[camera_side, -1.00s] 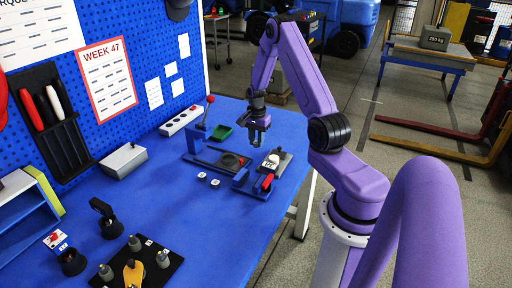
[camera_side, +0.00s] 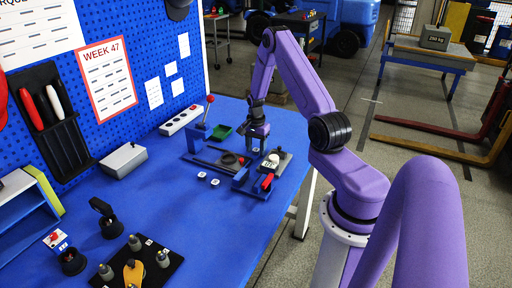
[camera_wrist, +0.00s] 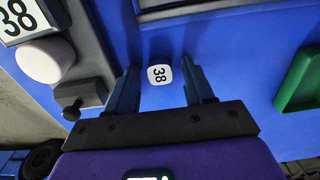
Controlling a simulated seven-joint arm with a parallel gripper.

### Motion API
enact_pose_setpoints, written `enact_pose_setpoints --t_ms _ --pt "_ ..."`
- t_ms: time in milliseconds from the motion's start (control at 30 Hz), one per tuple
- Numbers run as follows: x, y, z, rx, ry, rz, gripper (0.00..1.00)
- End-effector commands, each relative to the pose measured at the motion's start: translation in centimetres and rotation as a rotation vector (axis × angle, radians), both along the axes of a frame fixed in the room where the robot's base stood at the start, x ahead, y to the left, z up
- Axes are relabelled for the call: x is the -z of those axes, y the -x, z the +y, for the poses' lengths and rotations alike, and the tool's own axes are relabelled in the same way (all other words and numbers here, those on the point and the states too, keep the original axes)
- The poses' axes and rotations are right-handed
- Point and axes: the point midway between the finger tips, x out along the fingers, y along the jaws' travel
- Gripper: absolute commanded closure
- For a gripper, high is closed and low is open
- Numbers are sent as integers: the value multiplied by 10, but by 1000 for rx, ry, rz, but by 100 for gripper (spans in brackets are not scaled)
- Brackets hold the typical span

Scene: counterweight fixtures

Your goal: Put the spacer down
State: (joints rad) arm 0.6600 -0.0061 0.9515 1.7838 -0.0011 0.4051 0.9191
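A small white rounded piece marked 38 (camera_wrist: 160,75), which looks like the spacer, shows in the wrist view over the blue table top, between my fingers. Blue shows on both sides of it, so neither finger appears to touch it. My gripper (camera_wrist: 161,88) is open. In the side view my gripper (camera_side: 257,142) points down low over the table's far part, behind the dark fixture plate (camera_side: 208,161). I cannot make out the spacer there, as the gripper hides that spot.
A white-knobbed block (camera_side: 272,161) with a 38 card stands close to the gripper. A green tray (camera_side: 221,132) and a red-knobbed lever (camera_side: 207,108) are at the back. Two small white-topped pieces (camera_side: 208,178) lie in front of the fixture.

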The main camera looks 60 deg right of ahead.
Motion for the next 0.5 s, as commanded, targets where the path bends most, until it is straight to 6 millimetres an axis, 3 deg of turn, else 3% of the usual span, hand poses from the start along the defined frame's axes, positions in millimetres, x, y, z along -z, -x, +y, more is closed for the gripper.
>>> enact_pose_setpoints --t_ms 267,500 --pt "-7 0 0 0 0 0 48" --pt "-44 -1 0 -1 3 -3 48"
